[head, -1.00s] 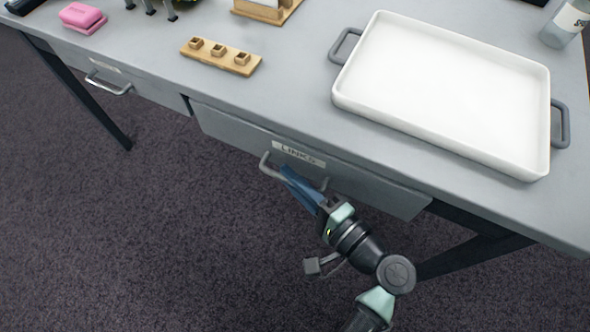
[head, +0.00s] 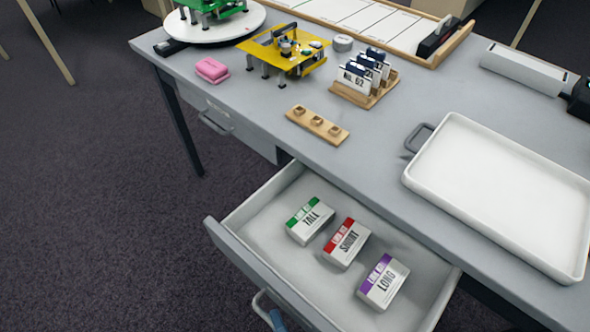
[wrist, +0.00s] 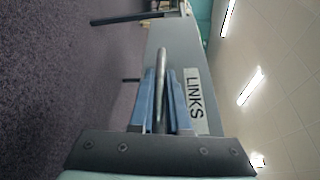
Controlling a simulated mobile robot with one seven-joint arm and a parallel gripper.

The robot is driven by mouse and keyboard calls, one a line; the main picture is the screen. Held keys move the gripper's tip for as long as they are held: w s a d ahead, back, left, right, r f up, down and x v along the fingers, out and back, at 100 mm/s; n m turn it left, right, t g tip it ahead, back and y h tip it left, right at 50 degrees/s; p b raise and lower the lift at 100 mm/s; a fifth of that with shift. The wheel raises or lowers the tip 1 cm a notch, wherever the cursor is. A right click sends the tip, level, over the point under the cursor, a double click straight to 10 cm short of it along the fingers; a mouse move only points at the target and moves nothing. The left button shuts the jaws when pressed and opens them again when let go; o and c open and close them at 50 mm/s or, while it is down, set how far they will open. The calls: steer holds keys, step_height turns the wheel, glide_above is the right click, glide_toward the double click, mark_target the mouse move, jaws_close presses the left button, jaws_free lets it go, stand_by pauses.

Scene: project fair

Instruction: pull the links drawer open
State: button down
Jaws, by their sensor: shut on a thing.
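The links drawer (head: 240,262) stands pulled well out from under the table in the head view. Inside lie three small boxes: a green-topped TALL box (head: 310,221), a red-topped SQUAT box (head: 346,243) and a purple-topped LONG box (head: 383,282). The drawer's bar handle (head: 260,301) shows at the lower edge. My gripper (wrist: 162,84) is shut around the handle in the wrist view, with a blue finger on each side, beside the LINKS label (wrist: 195,101). In the head view only a bit of a blue finger (head: 278,320) shows; the rest is out of frame.
A white tray (head: 500,190) with grey handles stands on the table (head: 375,165) at right. A wooden block with three sockets (head: 317,124), a card holder (head: 365,88) and a pink sponge-like block (head: 212,70) are also there. Another shut drawer (head: 235,130) is at left. Dark carpet lies in front.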

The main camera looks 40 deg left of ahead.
steer(key=shift+s, duration=0.8)
steer(key=c, duration=0.9)
jaws_free()
steer(key=p+v, duration=0.1)
steer(key=v, duration=1.2)
steer(key=shift+r, duration=0.1)
